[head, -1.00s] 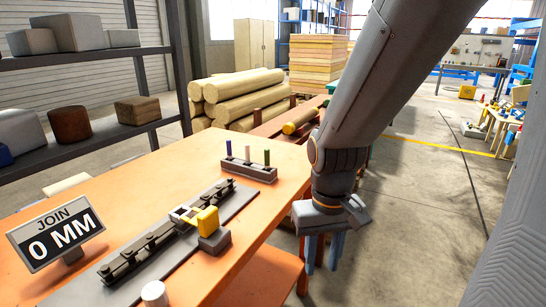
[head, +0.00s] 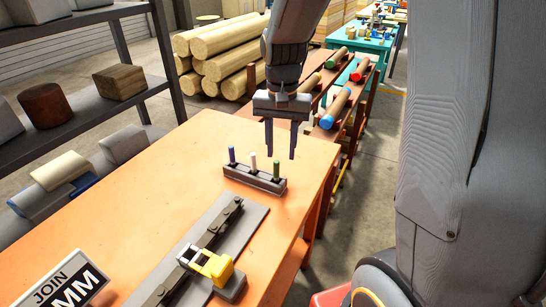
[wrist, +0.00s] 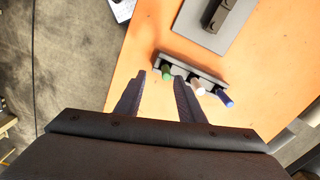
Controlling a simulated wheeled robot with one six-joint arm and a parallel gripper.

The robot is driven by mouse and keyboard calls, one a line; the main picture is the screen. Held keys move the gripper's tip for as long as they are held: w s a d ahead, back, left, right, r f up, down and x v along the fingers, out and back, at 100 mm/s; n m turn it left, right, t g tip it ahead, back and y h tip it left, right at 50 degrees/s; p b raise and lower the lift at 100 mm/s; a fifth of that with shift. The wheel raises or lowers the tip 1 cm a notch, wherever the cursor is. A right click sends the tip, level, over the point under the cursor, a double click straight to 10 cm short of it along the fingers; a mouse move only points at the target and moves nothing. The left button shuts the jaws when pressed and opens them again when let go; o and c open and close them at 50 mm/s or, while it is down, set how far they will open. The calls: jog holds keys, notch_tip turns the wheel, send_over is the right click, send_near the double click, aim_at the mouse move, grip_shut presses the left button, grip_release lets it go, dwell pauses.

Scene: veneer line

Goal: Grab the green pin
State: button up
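The green pin (head: 276,170) stands upright at the right end of a dark grey pin holder (head: 240,177) on the orange table. A white pin (head: 253,161) and a blue pin (head: 231,155) stand beside it in the same holder. My gripper (head: 281,154) points down above and behind the holder, open, with nothing between its fingers. In the wrist view my gripper's fingers (wrist: 160,80) are apart. I cannot tell the exact gap between fingers and pin.
A grey plate with a dark rail (head: 215,232) and a yellow clamp (head: 215,265) lies in front of the holder. The "JOIN MM" sign (head: 65,283) stands at the front left. Log racks (head: 335,105) stand behind the table. Bare tabletop surrounds the holder.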

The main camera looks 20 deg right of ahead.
aim_at(276, 162)
jog(key=shift+w+r, duration=0.2)
jog(key=shift+w, duration=0.1)
jog(key=shift+w+f, duration=0.1)
jog(key=shift+f, duration=0.1)
jog(key=shift+f+p, duration=0.35)
jog(key=shift+f, duration=0.55)
jog(key=f+p, duration=0.1)
jog(key=f, duration=0.1)
jog(key=a+f+p, duration=0.1)
jog(key=f, duration=0.1)
jog(key=shift+f, duration=0.8)
grip_shut()
